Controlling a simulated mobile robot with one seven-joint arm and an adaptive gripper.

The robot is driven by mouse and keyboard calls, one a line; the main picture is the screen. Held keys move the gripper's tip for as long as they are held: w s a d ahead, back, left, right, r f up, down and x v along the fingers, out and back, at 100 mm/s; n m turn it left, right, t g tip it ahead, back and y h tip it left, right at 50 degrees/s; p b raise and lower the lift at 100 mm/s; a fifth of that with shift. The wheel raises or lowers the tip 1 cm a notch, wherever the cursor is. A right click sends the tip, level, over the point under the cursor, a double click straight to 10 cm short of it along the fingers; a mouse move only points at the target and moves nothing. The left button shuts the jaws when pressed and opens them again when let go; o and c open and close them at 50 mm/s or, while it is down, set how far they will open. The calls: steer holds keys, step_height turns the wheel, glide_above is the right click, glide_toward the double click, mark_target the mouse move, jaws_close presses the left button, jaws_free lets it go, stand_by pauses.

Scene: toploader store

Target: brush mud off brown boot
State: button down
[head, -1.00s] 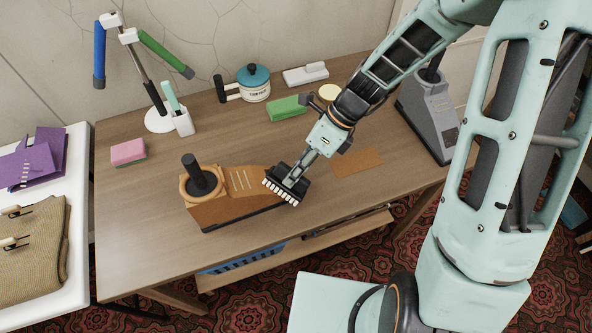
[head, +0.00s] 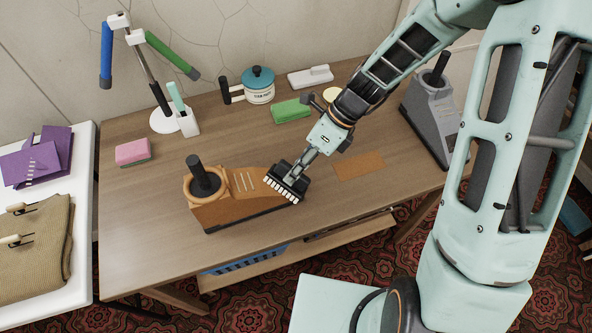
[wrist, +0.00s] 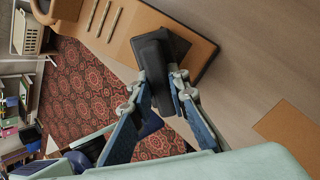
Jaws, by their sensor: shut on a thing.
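The brown boot (head: 232,208) stands on the wooden table with a black post (head: 203,178) in its opening and its toe to the right. It also shows in the wrist view (wrist: 118,30). My gripper (head: 301,176) is shut on a black brush (head: 286,186) with pale bristles. The brush is at the boot's toe; in the wrist view the brush (wrist: 157,62) lies over the toe end. Whether the bristles touch the leather I cannot tell. The brush hides part of the toe. No distinct mud patch can be made out.
A brown sheet (head: 359,166) lies right of the boot. A grey boot (head: 432,112) stands at the table's right. The table's front left is clear.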

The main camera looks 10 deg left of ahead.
steer(key=shift+w+a+p, duration=0.3)
steer(key=shift+w+a, duration=0.45)
steer(key=shift+w, duration=0.3)
steer(key=shift+w+a+p, duration=0.3)
steer(key=shift+w+a, duration=0.4)
steer(key=shift+w, duration=0.35)
steer(key=shift+s+d, duration=0.45)
steer(key=shift+s, duration=0.2)
steer(key=shift+s+d, duration=0.45)
steer(key=shift+s, duration=0.2)
steer(key=p+v, duration=0.5)
steer(key=v, duration=0.1)
steer(key=shift+r, duration=0.1)
steer(key=p+v, duration=0.3)
steer(key=c, duration=2.5)
jaws_free()
jaws_close()
